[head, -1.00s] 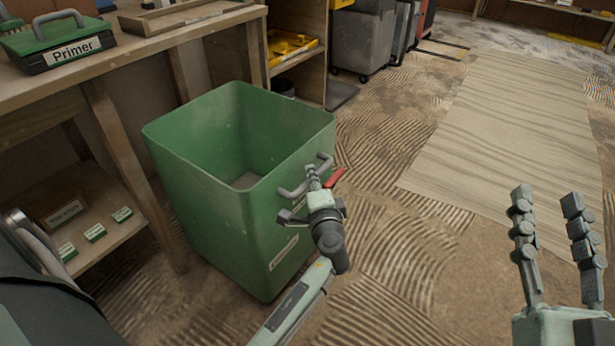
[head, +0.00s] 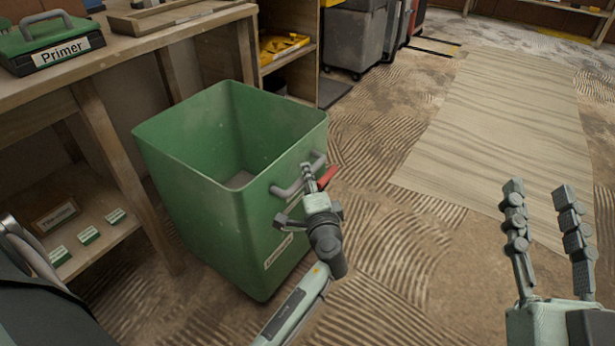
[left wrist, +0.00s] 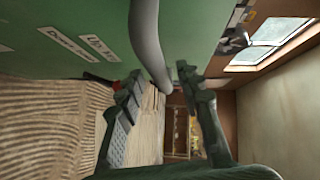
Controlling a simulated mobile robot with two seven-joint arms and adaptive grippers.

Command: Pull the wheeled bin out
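The open-topped green bin (head: 185,205) stands upright on the floor beside the wooden bench; its wheels are hidden. A grey bar handle (head: 285,190) sticks out from its labelled side. My left gripper (head: 308,172) is at this handle. The bin's green side (left wrist: 60,20) fills the top of that view. My right gripper (head: 540,190) is open and empty, well to the right of the bin.
The wooden bench (head: 120,60) borders the bin's left, with a Primer case (head: 55,48) on top. A shelf unit (head: 288,62) and a grey wheeled container (head: 355,40) stand behind. Ridged floor and a pale flat panel (head: 490,130) lie clear to the right.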

